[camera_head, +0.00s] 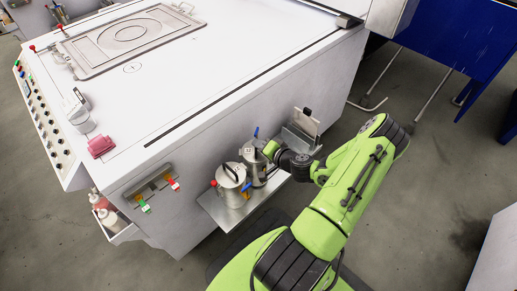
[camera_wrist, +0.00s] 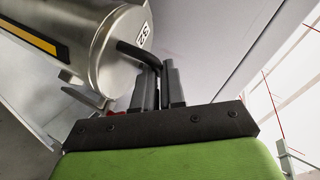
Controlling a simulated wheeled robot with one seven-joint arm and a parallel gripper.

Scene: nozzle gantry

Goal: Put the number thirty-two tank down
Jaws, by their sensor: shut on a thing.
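The number thirty-two tank (camera_wrist: 108,45) is a shiny metal cylinder with a small number label and a yellow-and-black stripe in the wrist view. My gripper (camera_wrist: 158,75) is shut on its bent black handle. In the head view the tank (camera_head: 254,168) is at the right part of a small metal shelf (camera_head: 214,209) on the machine's side, with my gripper (camera_head: 272,150) at its top right. A second metal tank (camera_head: 231,186) with a black handle stands to its left. I cannot tell whether the held tank's base touches the shelf.
The large white machine (camera_head: 225,85) rises behind the shelf. A metal bracket with a plate (camera_head: 303,128) is just right of the held tank. Red and green fittings (camera_head: 158,190) are on the machine's side to the left. Grey floor (camera_head: 430,190) is clear to the right.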

